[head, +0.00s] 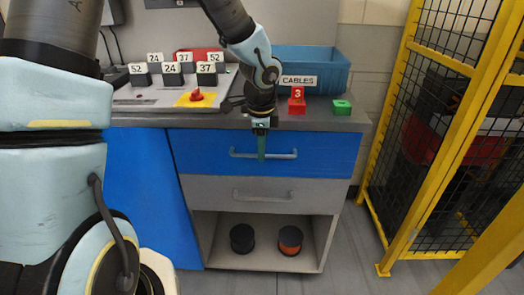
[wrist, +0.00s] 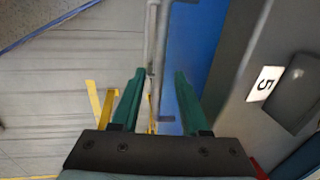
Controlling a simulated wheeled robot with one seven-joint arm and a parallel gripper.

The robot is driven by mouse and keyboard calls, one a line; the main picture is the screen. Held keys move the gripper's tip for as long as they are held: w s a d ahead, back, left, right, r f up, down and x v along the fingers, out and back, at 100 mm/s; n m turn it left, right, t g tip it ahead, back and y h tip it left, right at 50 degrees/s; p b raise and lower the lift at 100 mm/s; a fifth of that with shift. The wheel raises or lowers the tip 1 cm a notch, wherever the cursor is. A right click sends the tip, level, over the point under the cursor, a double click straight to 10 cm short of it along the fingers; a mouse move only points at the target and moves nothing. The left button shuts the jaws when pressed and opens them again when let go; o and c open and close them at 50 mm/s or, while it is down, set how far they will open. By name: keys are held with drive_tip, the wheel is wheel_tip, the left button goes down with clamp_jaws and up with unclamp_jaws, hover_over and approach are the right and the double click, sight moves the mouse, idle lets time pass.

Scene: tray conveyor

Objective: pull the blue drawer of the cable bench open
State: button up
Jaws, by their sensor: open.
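The cable bench has a blue drawer (head: 325,150) under its dark worktop, and its front looks flush with the bench. A grey bar handle (head: 284,155) runs across the drawer front. My gripper (head: 262,158) is at the middle of this handle, pointing down, with green fingers. In the wrist view, my gripper (wrist: 160,74) has its fingers apart, and the handle bar (wrist: 153,48) runs between them, nearer the left finger. The blue drawer front (wrist: 200,45) is just to the right of the bar. I cannot tell whether either finger touches the bar.
A grey drawer (head: 215,191) and an open shelf with two spools (head: 290,240) are below. A blue CABLES bin (head: 315,68), a red block (head: 297,104), a green block (head: 342,107) and a red button (head: 196,95) are on top. Yellow fencing (head: 400,130) stands right.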

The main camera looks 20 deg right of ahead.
drive_tip(key=shift+f, duration=0.3)
clamp_jaws()
idle(1.3)
